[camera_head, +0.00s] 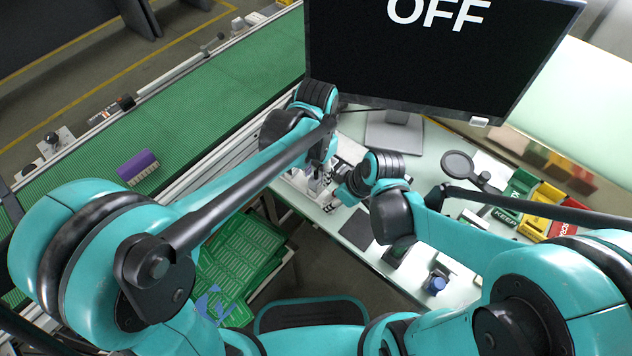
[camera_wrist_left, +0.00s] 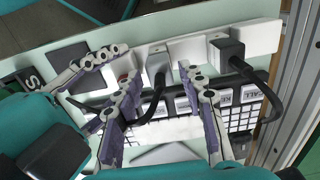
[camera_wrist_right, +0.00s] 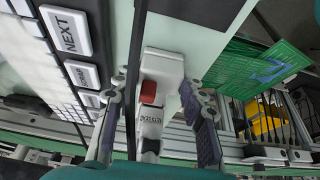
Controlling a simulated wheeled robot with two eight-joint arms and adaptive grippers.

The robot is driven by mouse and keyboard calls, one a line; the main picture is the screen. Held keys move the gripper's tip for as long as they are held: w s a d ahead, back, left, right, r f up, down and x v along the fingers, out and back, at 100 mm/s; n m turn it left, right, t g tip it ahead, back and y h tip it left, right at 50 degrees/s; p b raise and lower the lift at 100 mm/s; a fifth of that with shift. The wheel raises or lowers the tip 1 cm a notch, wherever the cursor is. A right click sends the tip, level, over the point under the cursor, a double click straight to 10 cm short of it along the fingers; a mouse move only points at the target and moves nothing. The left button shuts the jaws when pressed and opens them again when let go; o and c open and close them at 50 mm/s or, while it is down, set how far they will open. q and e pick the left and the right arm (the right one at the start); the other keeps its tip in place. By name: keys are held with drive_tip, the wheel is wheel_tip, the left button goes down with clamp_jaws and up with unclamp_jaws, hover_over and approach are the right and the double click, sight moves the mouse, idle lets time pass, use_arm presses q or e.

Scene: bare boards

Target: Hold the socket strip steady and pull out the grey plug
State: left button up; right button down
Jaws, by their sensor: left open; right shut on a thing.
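The white socket strip (camera_wrist_left: 262,38) lies on the light table in the left wrist view. A grey plug (camera_wrist_left: 158,62) with a dark cord stands in it, and a black plug (camera_wrist_left: 228,52) stands farther right. My left gripper (camera_wrist_left: 160,76) is open, one finger on each side of the grey plug; contact cannot be told. My right gripper (camera_wrist_right: 151,88) is shut on the strip's end, beside the red switch (camera_wrist_right: 148,92). In the head view, both grippers meet at the table's left edge and my arms hide most of the strip.
A keyboard (camera_wrist_right: 68,60) with large labelled keys lies beside the strip. A monitor (camera_head: 430,50) reading OFF stands behind. Coloured bins (camera_head: 540,205) are at the right. A green conveyor (camera_head: 220,85) runs along the left.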

use_arm(q)
clamp_jaws()
drive_tip(key=shift+r, duration=0.65)
drive_tip(key=shift+r, duration=3.1)
use_arm(e)
drive_tip(key=c, duration=0.8)
unclamp_jaws()
drive_tip(key=v, duration=1.2)
